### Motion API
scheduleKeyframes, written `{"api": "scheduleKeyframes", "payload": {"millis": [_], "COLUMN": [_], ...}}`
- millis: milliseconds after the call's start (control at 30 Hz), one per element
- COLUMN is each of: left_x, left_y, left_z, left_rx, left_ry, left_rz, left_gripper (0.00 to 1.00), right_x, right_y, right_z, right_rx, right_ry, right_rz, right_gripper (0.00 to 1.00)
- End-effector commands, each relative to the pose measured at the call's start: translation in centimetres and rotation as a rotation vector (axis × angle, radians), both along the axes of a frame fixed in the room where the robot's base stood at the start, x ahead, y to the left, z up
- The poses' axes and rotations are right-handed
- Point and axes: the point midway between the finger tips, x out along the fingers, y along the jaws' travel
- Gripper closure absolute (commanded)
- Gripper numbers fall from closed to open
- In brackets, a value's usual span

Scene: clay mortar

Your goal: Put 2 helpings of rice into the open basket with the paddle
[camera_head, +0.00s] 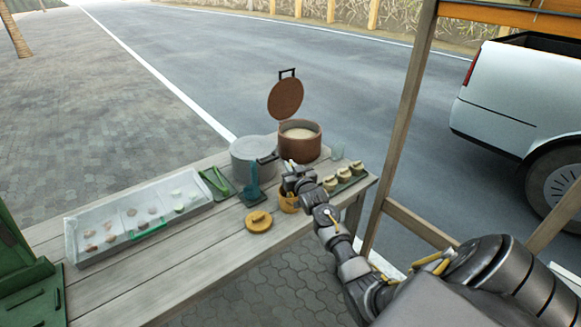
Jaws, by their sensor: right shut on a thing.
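The brown rice pot (301,152) stands at the back of the table with its lid (286,99) raised, and pale rice (299,131) shows inside. My right gripper (290,174) is in front of the pot, above the open basket (288,205). It is shut on a slim thing that appears to be the paddle, largely hidden by the fingers. I cannot tell whether rice is on it. The open basket is tan, and the gripper and wrist partly cover it. A round tan lid (258,222) lies to its left. My left gripper is out of view.
A grey pot (254,157) stands left of the rice pot. A teal utensil or stand (253,193) and a green rack (215,183) are in front. Several lidded baskets (343,174) line the right. A compartment tray (72,237) is at left. The front planks are clear.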

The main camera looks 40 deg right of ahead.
Motion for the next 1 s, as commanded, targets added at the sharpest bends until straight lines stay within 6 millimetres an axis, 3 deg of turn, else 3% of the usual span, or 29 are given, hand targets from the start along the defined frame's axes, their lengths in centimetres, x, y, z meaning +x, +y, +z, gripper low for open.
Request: {"api": "scheduleKeyframes", "payload": {"millis": [1000], "left_x": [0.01], "left_y": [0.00], "left_z": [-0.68], "left_rx": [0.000], "left_ry": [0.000], "left_rz": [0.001], "left_gripper": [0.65], "right_x": [0.01], "right_y": [-0.01], "right_z": [-0.88], "right_rx": [0.000], "right_ry": [-0.001], "right_rz": [0.000], "right_gripper": [1.00]}}
